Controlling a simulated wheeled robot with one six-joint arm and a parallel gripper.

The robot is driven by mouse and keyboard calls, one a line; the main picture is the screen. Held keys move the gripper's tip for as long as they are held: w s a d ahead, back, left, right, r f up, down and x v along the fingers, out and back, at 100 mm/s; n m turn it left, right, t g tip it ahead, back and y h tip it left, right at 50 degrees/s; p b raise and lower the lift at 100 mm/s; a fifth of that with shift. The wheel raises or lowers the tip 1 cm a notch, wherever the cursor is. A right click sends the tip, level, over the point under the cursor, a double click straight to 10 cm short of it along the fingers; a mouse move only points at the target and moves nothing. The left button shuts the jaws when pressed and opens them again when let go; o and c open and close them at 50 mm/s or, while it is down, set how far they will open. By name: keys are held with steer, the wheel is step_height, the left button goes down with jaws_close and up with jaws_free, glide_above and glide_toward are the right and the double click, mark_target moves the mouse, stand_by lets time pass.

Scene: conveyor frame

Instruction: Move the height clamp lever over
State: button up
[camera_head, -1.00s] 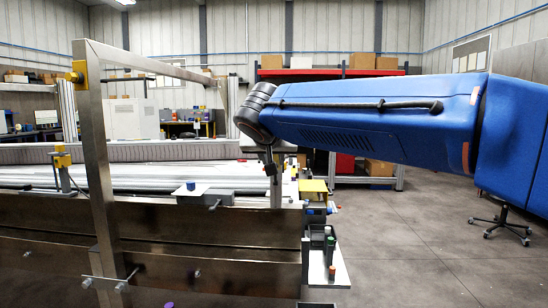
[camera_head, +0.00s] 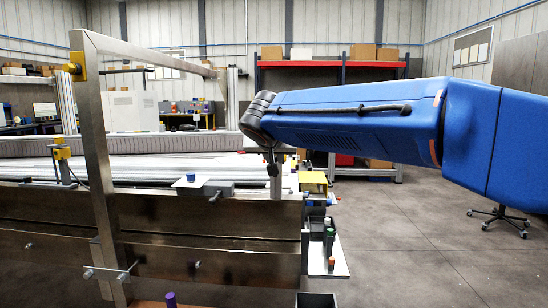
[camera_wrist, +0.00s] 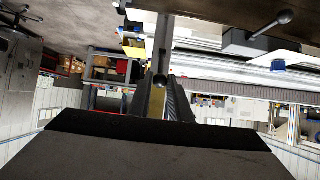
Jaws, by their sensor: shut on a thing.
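My gripper (camera_wrist: 161,95) is shut on a small round-ended dark piece (camera_wrist: 160,80), which I take to be the height clamp lever. Its fingers hide most of it. A grey upright post (camera_wrist: 164,38) stands just beyond the fingertips in the wrist view. In the head view my gripper (camera_head: 271,160) is at the top of this post (camera_head: 275,187), at the right end of the conveyor frame (camera_head: 200,240). The contact there is too small to make out.
Left of the post, a grey box (camera_head: 219,188) carries a dark ball-ended handle, seen in the wrist view (camera_wrist: 283,17). A blue knob (camera_head: 190,177) stands on a white plate beside it. A tall metal frame (camera_head: 97,170) rises at left. Floor at right is mostly clear.

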steer(key=shift+s+f, duration=0.5)
steer(key=shift+s, duration=0.15)
steer(key=shift+f, duration=0.1)
steer(key=shift+s+f, duration=0.65)
steer(key=shift+f, duration=0.2)
